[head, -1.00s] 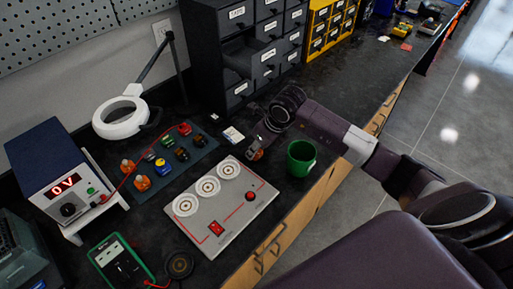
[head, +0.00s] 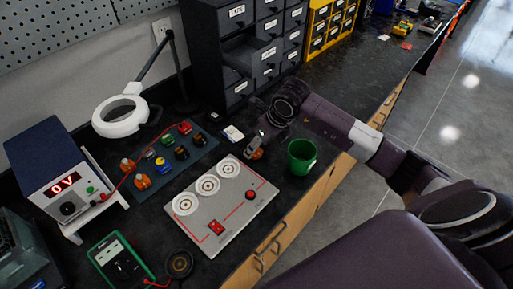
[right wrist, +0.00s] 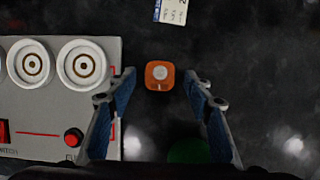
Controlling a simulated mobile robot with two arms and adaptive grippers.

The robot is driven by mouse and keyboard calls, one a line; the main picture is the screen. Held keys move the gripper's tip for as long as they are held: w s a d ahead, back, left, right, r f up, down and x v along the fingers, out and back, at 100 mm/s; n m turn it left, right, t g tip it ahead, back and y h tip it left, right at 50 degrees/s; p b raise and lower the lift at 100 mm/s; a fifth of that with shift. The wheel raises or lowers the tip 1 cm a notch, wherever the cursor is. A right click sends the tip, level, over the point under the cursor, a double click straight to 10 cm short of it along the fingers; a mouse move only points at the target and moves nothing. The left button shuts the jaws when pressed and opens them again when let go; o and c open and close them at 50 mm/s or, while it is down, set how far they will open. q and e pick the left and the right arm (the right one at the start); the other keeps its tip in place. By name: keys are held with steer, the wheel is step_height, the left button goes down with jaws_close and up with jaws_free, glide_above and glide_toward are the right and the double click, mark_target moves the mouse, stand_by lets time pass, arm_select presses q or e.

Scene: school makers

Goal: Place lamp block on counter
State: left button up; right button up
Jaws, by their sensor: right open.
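An orange block with a pale round top, which looks like the lamp block (right wrist: 159,75), rests on the dark counter (right wrist: 240,50) just right of the grey circuit board. My right gripper (right wrist: 158,80) is open above it, with one blue-padded finger on each side of the block and visible gaps between. In the head view my right gripper (head: 262,143) is low over the counter beside the board's far right corner, and it partly hides the block. My left gripper is not in view.
The circuit board (head: 218,221) with white sockets lies left of my gripper. A green cup (head: 302,157) stands close on the right, near the counter edge. A blue-grey mat (head: 171,166) holds several coloured blocks. Drawer cabinets (head: 240,60) stand behind. A small card (head: 232,133) lies nearby.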

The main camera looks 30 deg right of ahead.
steer(key=b+v, duration=0.1)
steer(key=v, duration=0.9)
